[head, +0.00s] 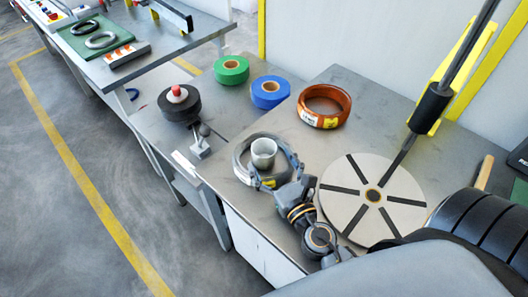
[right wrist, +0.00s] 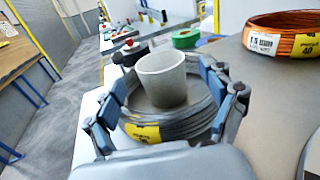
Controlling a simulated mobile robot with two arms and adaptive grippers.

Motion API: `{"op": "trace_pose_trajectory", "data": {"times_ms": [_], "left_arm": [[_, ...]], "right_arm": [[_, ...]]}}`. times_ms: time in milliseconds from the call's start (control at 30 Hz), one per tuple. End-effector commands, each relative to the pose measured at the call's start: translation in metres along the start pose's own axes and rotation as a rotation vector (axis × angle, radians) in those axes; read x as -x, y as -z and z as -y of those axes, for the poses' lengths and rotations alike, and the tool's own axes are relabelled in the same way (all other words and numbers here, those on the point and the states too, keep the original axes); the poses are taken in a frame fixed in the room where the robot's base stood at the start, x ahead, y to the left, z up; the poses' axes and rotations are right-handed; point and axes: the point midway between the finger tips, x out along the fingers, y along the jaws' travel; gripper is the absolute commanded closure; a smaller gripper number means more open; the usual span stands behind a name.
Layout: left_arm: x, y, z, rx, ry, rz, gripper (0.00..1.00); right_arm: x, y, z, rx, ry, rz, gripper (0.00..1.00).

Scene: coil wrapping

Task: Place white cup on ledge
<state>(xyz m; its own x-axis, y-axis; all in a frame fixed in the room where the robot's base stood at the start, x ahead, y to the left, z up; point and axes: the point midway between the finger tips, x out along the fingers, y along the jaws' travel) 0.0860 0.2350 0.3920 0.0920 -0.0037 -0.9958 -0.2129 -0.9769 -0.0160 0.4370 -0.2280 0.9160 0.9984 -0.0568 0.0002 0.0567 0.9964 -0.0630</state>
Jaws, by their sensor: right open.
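The white cup (head: 263,152) stands upright inside the ring of a grey coil (head: 243,172) on the metal table. In the right wrist view the cup (right wrist: 161,75) is between the two fingers, with the coil (right wrist: 180,128) around its lower part. My right gripper (head: 274,168) is open, its fingers on either side of the cup with gaps, so it does not grip it. The cup's base is partly hidden by the coil. My left gripper is not in view. I cannot tell which surface is the ledge.
A round slotted turntable (head: 340,199) lies right of my gripper, and an orange coil (head: 325,105) behind. Green (head: 231,70) and blue (head: 270,92) tape rolls and a black spool (head: 179,104) stand farther back. Bare table lies between the tapes and the cup.

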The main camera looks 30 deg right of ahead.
Motion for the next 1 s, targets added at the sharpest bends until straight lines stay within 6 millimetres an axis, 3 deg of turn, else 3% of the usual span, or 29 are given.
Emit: {"op": "trace_pose_trajectory", "data": {"times_ms": [200,533,800,1000], "left_arm": [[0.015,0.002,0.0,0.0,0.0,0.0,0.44],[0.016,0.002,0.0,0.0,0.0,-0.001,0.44],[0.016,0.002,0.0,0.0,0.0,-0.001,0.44],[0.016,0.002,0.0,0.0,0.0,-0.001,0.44]], "right_arm": [[-0.031,-0.003,0.001,-0.002,0.001,0.002,0.17],[-0.037,0.001,0.0,-0.002,0.0,0.001,0.17],[-0.037,0.001,0.0,-0.001,0.0,0.001,0.7],[-0.037,0.0,0.0,-0.001,0.0,0.001,0.75]]}}
